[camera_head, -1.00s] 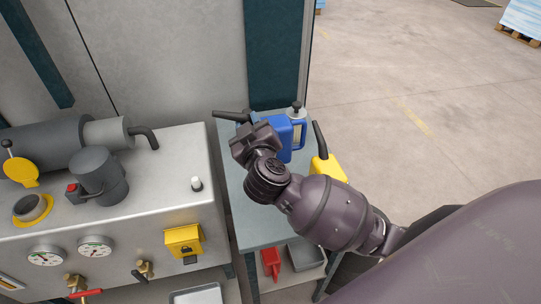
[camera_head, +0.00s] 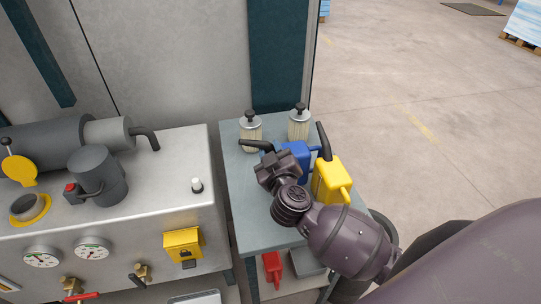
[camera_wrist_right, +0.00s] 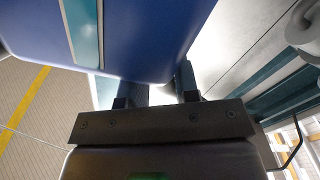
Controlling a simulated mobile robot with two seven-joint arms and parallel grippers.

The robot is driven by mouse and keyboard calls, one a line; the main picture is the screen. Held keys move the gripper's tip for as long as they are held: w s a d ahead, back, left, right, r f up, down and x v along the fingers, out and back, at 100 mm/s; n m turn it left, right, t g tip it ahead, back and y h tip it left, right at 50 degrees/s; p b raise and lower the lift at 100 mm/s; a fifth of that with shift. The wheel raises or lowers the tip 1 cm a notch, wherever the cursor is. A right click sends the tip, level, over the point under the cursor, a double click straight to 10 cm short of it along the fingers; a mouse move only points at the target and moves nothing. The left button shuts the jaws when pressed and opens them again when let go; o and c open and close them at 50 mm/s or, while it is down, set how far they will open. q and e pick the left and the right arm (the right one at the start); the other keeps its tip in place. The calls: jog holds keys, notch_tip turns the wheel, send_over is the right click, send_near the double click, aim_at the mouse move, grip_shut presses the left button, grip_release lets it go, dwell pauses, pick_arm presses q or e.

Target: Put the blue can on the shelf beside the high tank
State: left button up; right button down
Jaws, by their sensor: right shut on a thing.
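The blue can (camera_head: 297,161) is over the grey shelf top (camera_head: 245,230), partly hidden behind my right gripper (camera_head: 275,165); a dark spout sticks out to its left. In the right wrist view, the blue can (camera_wrist_right: 150,35) with its pale vertical strip fills the top, between the two fingers of my right gripper (camera_wrist_right: 153,88), which is shut on it. I cannot tell whether its base touches the shelf top. A dark grey upright tank (camera_head: 98,172) stands on the metal cabinet at the left. My left gripper is not in view.
A yellow can (camera_head: 330,180) stands close to the right of the blue can. Two clear jars with black knobs (camera_head: 250,130) (camera_head: 299,124) stand at the back of the shelf top. A red thing (camera_head: 271,266) and a grey tray (camera_head: 305,262) lie below. The shelf top's front left is clear.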

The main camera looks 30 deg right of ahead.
jog(key=shift+a+f, duration=0.15)
jog(key=shift+f, duration=0.45)
jog(key=shift+a+r, duration=0.1)
jog(key=c, duration=0.8)
grip_release()
jog(key=shift+c, duration=0.2)
